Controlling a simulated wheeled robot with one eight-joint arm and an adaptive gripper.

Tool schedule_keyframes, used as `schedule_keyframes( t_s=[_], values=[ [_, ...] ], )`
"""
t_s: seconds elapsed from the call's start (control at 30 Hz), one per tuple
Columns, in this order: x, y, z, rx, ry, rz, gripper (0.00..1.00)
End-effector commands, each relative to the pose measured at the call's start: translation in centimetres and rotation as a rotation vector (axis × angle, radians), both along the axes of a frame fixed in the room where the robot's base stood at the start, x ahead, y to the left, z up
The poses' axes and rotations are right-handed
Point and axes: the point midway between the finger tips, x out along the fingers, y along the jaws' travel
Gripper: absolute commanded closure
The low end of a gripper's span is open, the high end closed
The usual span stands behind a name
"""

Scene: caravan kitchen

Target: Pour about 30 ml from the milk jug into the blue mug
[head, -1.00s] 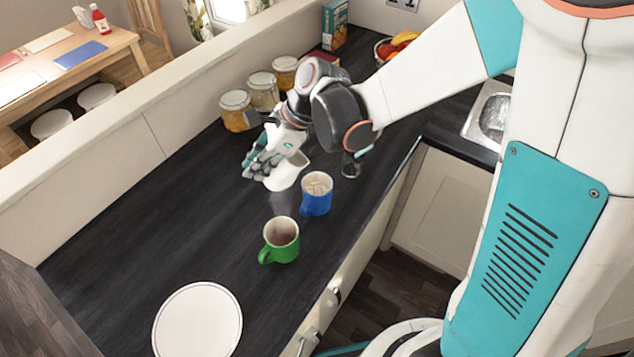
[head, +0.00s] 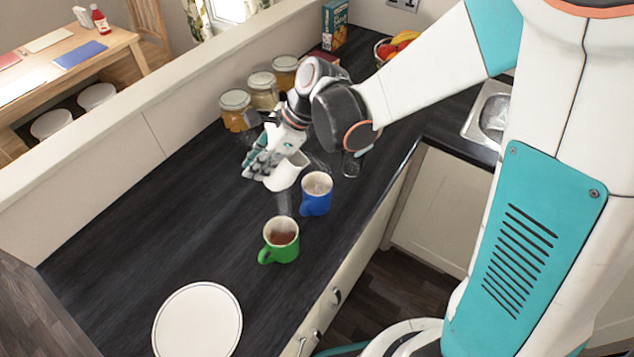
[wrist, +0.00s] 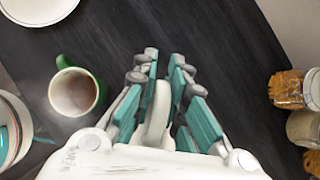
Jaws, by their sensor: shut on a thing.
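The white milk jug (head: 284,178) is held just above the counter, to the upper left of the blue mug (head: 316,204). My gripper (head: 262,165) is shut on the jug's handle, which shows between the fingers in the wrist view (wrist: 158,108). The blue mug stands upright with a pale surface inside. The jug's lower right side is close to its rim in the picture; I cannot tell the gap. I see no stream of milk. The jug's inside is hidden.
A green mug (head: 280,247) with brown drink stands nearer, in front of the blue mug. A white plate (head: 198,322) lies at the front. Several jars (head: 236,108) line the back wall, and a glass (head: 351,166) stands behind the mugs. The counter's left part is clear.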

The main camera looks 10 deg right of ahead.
Motion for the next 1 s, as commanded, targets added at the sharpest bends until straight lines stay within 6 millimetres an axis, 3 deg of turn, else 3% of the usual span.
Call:
schedule_keyframes(
  t_s=[0.57, 1.0],
  values=[
    [0.0, 0.4, -0.4, -0.040, 0.000, 0.002, 1.00],
    [0.1, 2.1, -4.6, -0.328, 0.011, -0.001, 1.00]
  ],
)
